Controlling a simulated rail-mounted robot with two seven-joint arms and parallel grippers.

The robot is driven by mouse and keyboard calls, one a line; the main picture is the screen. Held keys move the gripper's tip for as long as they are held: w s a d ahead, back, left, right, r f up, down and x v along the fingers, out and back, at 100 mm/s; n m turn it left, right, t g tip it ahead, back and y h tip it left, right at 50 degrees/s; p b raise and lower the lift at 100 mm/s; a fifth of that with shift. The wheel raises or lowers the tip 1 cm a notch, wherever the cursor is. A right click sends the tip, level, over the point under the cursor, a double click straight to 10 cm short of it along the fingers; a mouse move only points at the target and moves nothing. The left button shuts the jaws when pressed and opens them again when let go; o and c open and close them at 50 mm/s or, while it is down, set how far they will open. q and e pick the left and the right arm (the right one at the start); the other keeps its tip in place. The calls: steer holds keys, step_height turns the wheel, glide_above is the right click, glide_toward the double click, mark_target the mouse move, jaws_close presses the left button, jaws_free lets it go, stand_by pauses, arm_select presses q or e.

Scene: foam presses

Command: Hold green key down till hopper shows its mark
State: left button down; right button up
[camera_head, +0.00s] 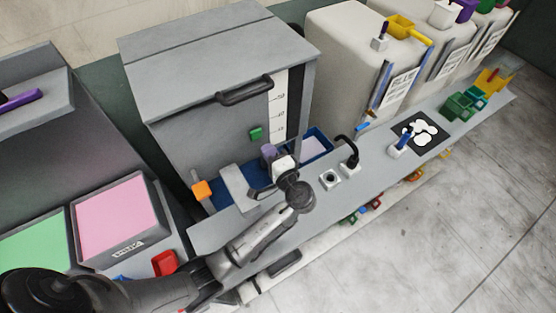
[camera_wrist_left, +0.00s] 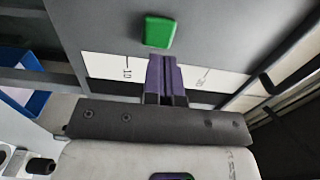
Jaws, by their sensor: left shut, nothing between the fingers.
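The green key (camera_head: 255,133) is a small block on the front of the grey hopper (camera_head: 190,140). In the left wrist view the green key (camera_wrist_left: 158,31) sits just beyond my purple fingertips. My left gripper (camera_head: 268,151) is shut and empty, just below and right of the key; its fingers (camera_wrist_left: 162,62) point at the key in the wrist view. I cannot tell whether they touch it. A white scale strip (camera_head: 278,112) with black marks runs down the hopper's front, right of the key; the level there is not clear. My right gripper is not in view.
A blue tray (camera_head: 318,147) lies beside my left gripper. An orange block (camera_head: 201,190) stands at the hopper's lower left. A black-handled tap (camera_head: 350,155) and a small white fitting (camera_head: 329,179) are on the grey bench to the right. Large beige tanks (camera_head: 345,60) stand behind.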

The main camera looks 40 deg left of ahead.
mark_target(257, 136)
arm_select(q)
steer(key=p+x, duration=0.1)
steer(key=x, duration=0.3)
steer(key=shift+a, duration=0.15)
steer(key=shift+w+a, duration=0.15)
steer(key=shift+x, duration=1)
steer(key=shift+f, duration=0.15)
stand_by(6.2)
